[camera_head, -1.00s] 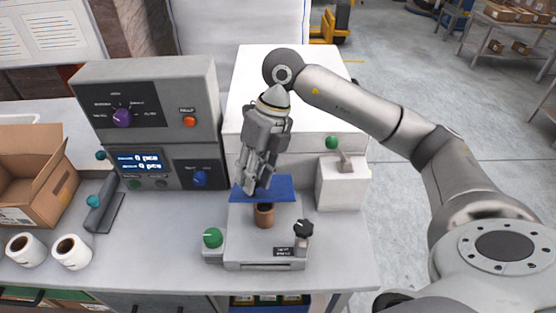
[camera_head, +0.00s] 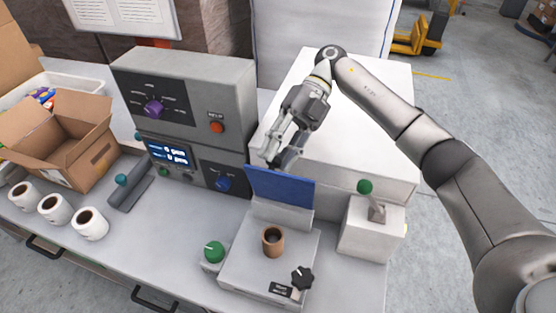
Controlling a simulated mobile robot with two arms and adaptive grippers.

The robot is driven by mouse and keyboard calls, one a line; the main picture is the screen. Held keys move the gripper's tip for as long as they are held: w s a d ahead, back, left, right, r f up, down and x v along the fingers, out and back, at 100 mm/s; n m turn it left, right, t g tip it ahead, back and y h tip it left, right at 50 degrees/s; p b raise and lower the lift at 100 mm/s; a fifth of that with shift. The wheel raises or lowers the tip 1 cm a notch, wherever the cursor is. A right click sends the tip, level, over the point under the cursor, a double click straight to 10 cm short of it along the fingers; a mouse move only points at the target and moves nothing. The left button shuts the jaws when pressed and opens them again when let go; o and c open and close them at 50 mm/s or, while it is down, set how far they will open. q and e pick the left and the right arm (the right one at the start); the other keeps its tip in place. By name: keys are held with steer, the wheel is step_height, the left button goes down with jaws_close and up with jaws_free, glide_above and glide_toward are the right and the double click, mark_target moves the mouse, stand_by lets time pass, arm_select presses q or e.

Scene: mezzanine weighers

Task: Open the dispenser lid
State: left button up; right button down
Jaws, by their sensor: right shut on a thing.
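The blue lid (camera_head: 280,188) stands steeply raised at the back of a grey unit (camera_head: 240,272), which I take to be the dispenser. A brown cup-like piece (camera_head: 273,242) sits on the unit's top plate in front of the lid, uncovered. My right gripper (camera_head: 277,160) is at the lid's upper edge, pointing down, shut on the lid; its exact contact is partly hidden. My left gripper is not in view.
A green knob (camera_head: 214,252) and a black knob (camera_head: 302,277) flank the unit. A control box (camera_head: 190,98) stands behind left, a white box with a green-tipped lever (camera_head: 372,230) on the right.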

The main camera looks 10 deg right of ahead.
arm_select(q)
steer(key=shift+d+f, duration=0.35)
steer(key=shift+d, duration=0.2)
arm_select(e)
steer(key=shift+w+d+f+g+y, duration=0.2)
steer(key=shift+w+d+g+y, duration=0.1)
steer(key=shift+w, duration=0.1)
steer(key=c, duration=1.2)
jaws_free()
steer(key=shift+a, duration=0.1)
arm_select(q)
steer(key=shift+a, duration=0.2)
arm_select(e)
steer(key=shift+o, duration=0.2)
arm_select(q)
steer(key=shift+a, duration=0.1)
arm_select(e)
steer(key=shift+r, duration=0.1)
